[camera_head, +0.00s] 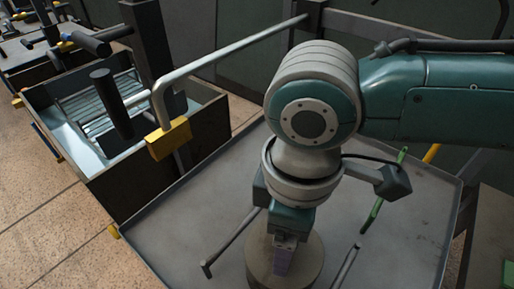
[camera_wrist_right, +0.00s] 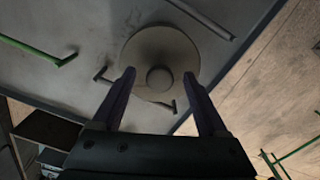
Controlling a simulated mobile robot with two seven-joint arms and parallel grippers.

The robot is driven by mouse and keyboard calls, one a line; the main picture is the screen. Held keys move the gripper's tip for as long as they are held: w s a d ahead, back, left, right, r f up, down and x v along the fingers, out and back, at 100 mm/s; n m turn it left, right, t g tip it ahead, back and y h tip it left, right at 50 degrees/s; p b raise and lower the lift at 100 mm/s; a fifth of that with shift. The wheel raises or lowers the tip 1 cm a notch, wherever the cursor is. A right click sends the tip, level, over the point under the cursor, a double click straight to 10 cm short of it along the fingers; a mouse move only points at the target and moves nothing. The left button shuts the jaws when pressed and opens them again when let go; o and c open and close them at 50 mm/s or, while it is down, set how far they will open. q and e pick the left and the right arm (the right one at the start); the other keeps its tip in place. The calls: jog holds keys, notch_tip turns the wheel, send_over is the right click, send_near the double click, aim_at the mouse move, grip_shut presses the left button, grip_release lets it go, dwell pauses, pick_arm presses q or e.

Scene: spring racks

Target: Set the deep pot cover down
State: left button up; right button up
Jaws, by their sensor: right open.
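The deep pot cover (camera_head: 258,268) is a round, grey-brown disc over the grey metal tray (camera_head: 185,225) at the bottom of the head view. In the right wrist view the cover (camera_wrist_right: 135,42) shows its round knob (camera_wrist_right: 159,78). My right gripper (camera_head: 284,268) is above the cover. In the right wrist view its fingers (camera_wrist_right: 158,76) are open, one on each side of the knob, with visible gaps. I cannot tell whether the cover lies flat on the tray or on a rod. My left gripper is not in view.
A thin bent rod (camera_head: 230,244) runs beside the cover, and another rod (camera_head: 346,266) lies to its right. A green handle (camera_head: 376,212) is farther right. A dark open box (camera_head: 140,178) with a yellow block (camera_head: 168,139) stands left. The tray's left part is clear.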

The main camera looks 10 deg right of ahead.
grip_shut()
dwell(0.4)
dwell(0.9)
